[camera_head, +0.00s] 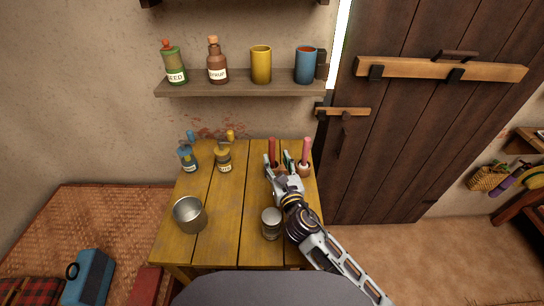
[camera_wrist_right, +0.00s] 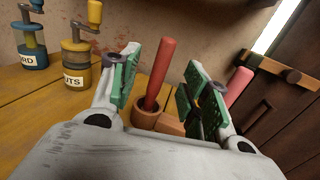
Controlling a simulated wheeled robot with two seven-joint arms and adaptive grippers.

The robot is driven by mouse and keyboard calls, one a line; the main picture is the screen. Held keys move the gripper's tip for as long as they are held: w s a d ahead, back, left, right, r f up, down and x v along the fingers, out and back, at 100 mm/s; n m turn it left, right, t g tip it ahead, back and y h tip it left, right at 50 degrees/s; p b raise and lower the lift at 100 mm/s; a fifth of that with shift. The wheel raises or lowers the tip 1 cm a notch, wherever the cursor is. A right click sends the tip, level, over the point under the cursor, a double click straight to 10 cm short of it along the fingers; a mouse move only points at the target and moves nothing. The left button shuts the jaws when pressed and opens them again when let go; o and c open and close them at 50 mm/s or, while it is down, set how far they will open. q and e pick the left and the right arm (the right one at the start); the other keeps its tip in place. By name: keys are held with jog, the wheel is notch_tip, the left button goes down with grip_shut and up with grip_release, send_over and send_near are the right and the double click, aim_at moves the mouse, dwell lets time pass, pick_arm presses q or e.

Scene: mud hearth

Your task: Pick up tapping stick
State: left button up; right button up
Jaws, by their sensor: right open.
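A dark red stick (camera_head: 272,146) stands upright in a small brown wooden cup near the back right of the yellow table (camera_head: 228,215). In the right wrist view this red stick (camera_wrist_right: 159,68) leans slightly in its brown cup (camera_wrist_right: 147,117). A pinkish-red stick (camera_head: 306,146) stands to its right, partly hidden by a finger in the wrist view. I cannot tell which is the tapping stick. My right gripper (camera_head: 278,161) is open; in the wrist view its green-padded fingers (camera_wrist_right: 166,60) appear on either side of the dark red stick, with no visible contact. My left gripper is out of view.
A metal pot (camera_head: 190,214) and a grey can (camera_head: 271,223) stand toward the table's front. Blue (camera_head: 188,157) and yellow (camera_head: 224,157) grinder-like jars stand at the back left. A shelf (camera_head: 240,89) holds bottles and cups above. The table's middle is clear.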

aim_at(273, 146)
jog(key=shift+x, duration=1.75)
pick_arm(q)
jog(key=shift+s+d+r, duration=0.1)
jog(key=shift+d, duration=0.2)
pick_arm(e)
jog(key=shift+w+r, duration=0.2)
jog(key=shift+w, duration=0.75)
jog(key=shift+p+x, duration=0.3)
jog(key=shift+x, duration=1.4)
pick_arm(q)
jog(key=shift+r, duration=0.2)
pick_arm(e)
jog(key=shift+d, duration=0.1)
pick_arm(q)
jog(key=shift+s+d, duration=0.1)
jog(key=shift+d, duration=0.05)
pick_arm(e)
jog(key=shift+c, duration=0.3)
